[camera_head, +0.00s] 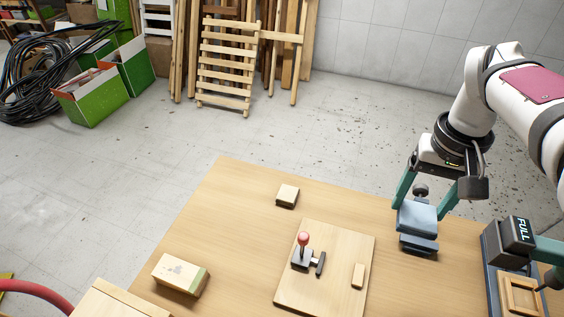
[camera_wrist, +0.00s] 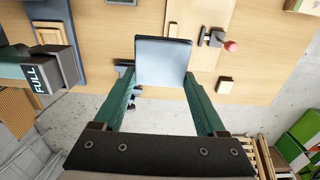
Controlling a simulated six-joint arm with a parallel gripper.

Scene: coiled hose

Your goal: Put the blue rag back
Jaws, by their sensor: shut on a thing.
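The blue rag (camera_head: 416,214) is a flat blue-grey folded pad near the table's right back part. My gripper (camera_head: 422,203) comes down over it from above, with its teal fingers on either side, shut on it. In the wrist view the rag (camera_wrist: 162,58) is a grey-blue square between the fingertips of my gripper (camera_wrist: 160,76). A second blue-grey slab with a dark edge (camera_head: 418,243) shows just below the rag in the head view. I cannot tell whether the rag touches it.
Right of the rag stands a dark device marked FULL (camera_head: 517,233). A wooden board (camera_head: 343,283) with a red-knobbed lever (camera_head: 303,240) lies to the left. A small wood block (camera_head: 287,196) and a larger block (camera_head: 180,274) lie farther left. Bare table separates them.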

